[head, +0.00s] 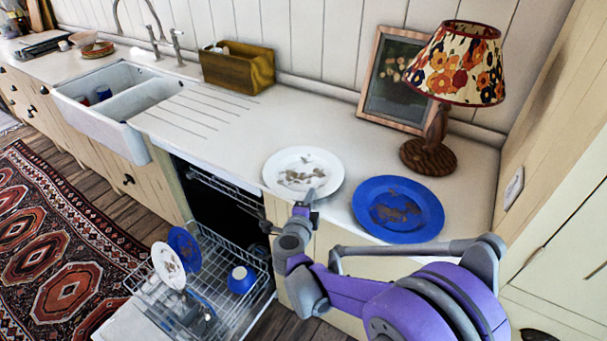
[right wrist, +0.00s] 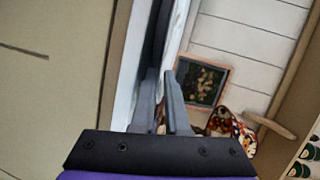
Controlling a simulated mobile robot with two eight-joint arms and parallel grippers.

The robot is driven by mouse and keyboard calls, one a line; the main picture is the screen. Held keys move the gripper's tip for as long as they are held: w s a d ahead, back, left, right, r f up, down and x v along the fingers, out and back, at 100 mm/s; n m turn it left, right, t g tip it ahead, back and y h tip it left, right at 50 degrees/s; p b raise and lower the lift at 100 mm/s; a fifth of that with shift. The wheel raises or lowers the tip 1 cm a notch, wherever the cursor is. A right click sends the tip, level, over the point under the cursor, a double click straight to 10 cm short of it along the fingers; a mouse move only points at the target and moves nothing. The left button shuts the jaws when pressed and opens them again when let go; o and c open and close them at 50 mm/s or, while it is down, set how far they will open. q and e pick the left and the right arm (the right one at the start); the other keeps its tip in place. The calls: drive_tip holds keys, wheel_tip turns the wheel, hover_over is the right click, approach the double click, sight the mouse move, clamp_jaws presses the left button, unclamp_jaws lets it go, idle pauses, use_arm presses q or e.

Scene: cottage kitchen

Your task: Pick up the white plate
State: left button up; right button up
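The white plate (head: 303,172), with brown food stains, lies on the counter left of the blue plate. My right gripper (head: 309,196) is at the white plate's near rim in the head view. In the right wrist view its two fingers (right wrist: 161,75) stand close together with a narrow gap. A pale and brownish patch shows between them. I cannot tell whether they touch or hold the plate's rim. My left gripper is not in view.
A stained blue plate (head: 398,209) lies close right of the white plate. A lamp (head: 436,135), a picture frame (head: 392,82) and a wooden box (head: 238,68) stand behind. The open dishwasher's rack (head: 222,295) holds dishes below. The sink (head: 112,100) is left.

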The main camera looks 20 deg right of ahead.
clamp_jaws()
idle(1.2)
